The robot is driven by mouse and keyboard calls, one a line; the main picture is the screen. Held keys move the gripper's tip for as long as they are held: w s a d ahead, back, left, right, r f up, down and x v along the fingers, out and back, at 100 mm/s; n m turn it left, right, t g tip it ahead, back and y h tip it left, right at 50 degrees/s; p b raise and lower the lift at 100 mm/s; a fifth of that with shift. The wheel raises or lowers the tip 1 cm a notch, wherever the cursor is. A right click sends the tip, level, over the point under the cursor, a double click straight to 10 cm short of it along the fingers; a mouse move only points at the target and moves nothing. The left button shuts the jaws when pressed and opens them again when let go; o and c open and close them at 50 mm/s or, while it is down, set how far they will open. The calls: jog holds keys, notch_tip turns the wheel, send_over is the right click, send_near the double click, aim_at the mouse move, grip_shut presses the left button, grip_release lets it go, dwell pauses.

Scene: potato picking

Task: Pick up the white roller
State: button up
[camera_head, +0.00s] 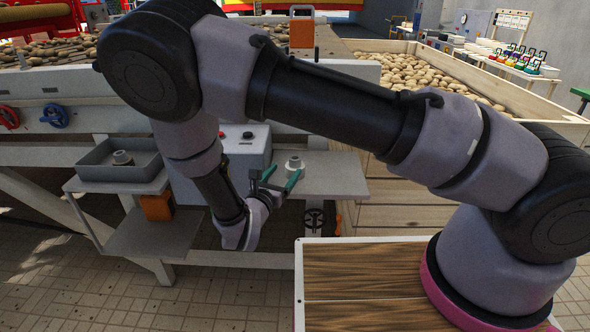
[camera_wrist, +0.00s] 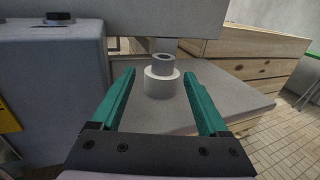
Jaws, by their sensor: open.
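The white roller (camera_wrist: 161,82) stands upright on a grey shelf (camera_wrist: 225,90), with a wide lower part and a narrower top with a hole. In the head view the roller (camera_head: 294,163) is on the same shelf, just beyond my gripper (camera_head: 278,182). In the wrist view my gripper (camera_wrist: 160,100) is open, with its green fingers spread on either side of the roller's line. The roller appears ahead between the fingertips; I cannot tell whether it is within their reach.
A grey control box (camera_head: 244,150) stands left of the roller. A wooden crate of potatoes (camera_head: 430,75) is behind to the right. A machine edge (camera_wrist: 150,18) overhangs behind the roller.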

aim_at(293, 165)
jog(key=x, duration=0.7)
jog(key=shift+w+d+f, duration=0.15)
jog(key=shift+d+f, duration=0.1)
jog(key=shift+d, duration=0.05)
jog(key=shift+c, duration=0.3)
grip_shut()
